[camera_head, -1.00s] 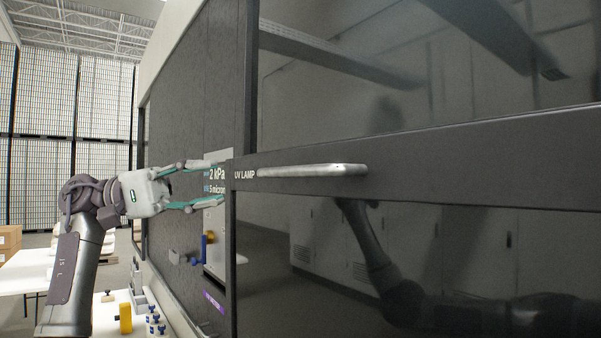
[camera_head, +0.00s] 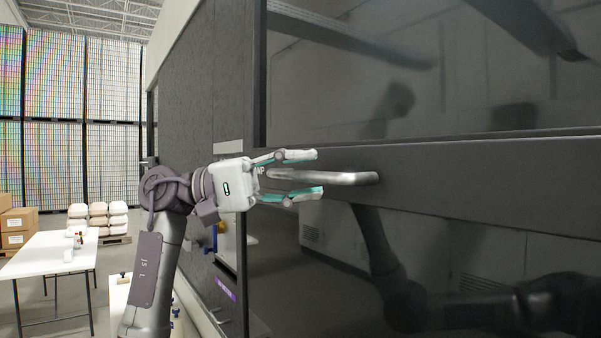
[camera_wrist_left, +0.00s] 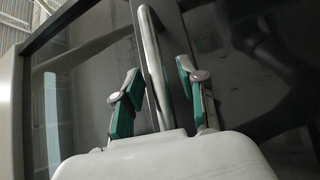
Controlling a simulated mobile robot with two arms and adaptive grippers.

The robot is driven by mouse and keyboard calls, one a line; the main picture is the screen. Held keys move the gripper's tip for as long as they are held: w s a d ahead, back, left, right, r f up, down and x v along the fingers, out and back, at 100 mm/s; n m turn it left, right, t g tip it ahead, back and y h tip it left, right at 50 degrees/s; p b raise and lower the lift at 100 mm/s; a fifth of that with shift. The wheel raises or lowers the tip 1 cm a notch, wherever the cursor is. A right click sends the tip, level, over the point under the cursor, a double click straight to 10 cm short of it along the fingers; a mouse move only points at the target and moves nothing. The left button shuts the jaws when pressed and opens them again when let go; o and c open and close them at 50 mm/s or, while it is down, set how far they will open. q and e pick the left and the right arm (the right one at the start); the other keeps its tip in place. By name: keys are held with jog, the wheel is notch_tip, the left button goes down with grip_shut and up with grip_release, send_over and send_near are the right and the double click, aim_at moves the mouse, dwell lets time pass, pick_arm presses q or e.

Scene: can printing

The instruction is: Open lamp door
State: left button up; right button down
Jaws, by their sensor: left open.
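The lamp door is a dark glossy panel with a grey band (camera_head: 480,180) across it, and it looks closed. Its metal bar handle (camera_head: 345,178) sticks out from the band. My left gripper (camera_head: 318,173) is open, with one finger above and one below the handle's left part. In the left wrist view the handle (camera_wrist_left: 153,70) runs between the two open fingers (camera_wrist_left: 156,88), with visible gaps on both sides. I cannot tell whether either finger touches it. The door label is mostly hidden behind the gripper. My right gripper is not seen directly.
A dark textured machine wall (camera_head: 195,110) stands left of the door. A white table (camera_head: 50,252), cardboard boxes (camera_head: 18,228) and stacked white sacks (camera_head: 97,218) are at the far left. The glass mirrors dark arm shapes.

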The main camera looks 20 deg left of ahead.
pick_arm(q)
grip_shut()
jog(key=shift+f, duration=0.15)
